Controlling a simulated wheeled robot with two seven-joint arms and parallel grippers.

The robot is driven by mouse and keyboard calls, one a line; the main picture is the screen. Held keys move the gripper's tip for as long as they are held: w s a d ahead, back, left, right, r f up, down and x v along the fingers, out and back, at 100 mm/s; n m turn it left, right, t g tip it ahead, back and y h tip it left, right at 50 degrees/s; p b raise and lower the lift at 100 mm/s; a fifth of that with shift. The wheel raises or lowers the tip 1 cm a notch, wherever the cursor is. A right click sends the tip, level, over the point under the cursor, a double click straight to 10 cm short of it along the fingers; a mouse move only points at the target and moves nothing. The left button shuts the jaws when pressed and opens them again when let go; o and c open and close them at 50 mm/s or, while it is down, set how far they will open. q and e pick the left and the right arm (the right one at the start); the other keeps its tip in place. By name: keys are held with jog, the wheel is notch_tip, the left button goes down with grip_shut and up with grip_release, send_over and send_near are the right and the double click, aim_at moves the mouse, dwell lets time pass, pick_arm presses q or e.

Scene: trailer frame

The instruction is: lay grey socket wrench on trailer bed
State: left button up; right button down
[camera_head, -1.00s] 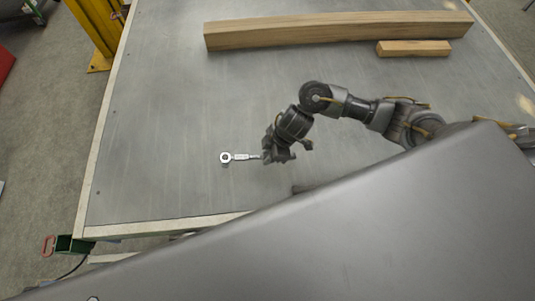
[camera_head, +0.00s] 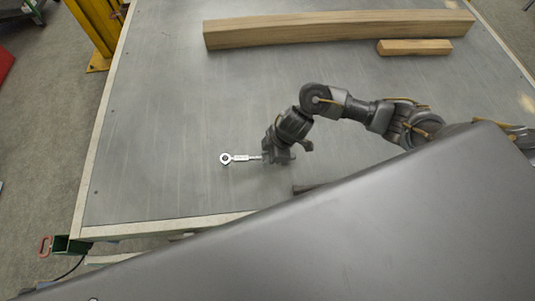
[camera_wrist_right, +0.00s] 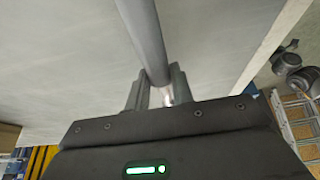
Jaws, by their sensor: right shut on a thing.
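The grey socket wrench (camera_head: 239,158) shows in the head view with its ring-shaped head pointing left, over the grey trailer bed (camera_head: 160,130). My right gripper (camera_head: 268,154) is shut on the wrench's handle end. In the right wrist view the wrench's grey shaft (camera_wrist_right: 144,38) runs up from between the fingers of my right gripper (camera_wrist_right: 158,92). The trailer bed (camera_wrist_right: 60,60) fills most of that view behind it. Whether the wrench touches the bed or is just above it, I cannot tell. My left gripper is not in view.
A long wooden beam (camera_head: 335,30) and a short wooden block (camera_head: 414,48) lie at the far side of the bed. A yellow post (camera_head: 97,35) stands beyond the left edge. A large grey surface covers the lower right. The left and middle of the bed are clear.

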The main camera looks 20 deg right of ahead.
jog(key=shift+f+b, duration=0.45)
jog(key=shift+f, duration=0.55)
jog(key=shift+c, duration=2)
grip_release()
jog(key=shift+o, duration=0.2)
jog(key=o, duration=0.4)
jog(key=shift+c, duration=0.2)
jog(key=p+v, duration=0.2)
jog(key=v, duration=0.8)
jog(key=shift+s+d+r, duration=0.1)
jog(key=shift+d+r, duration=0.1)
jog(key=shift+r, duration=0.15)
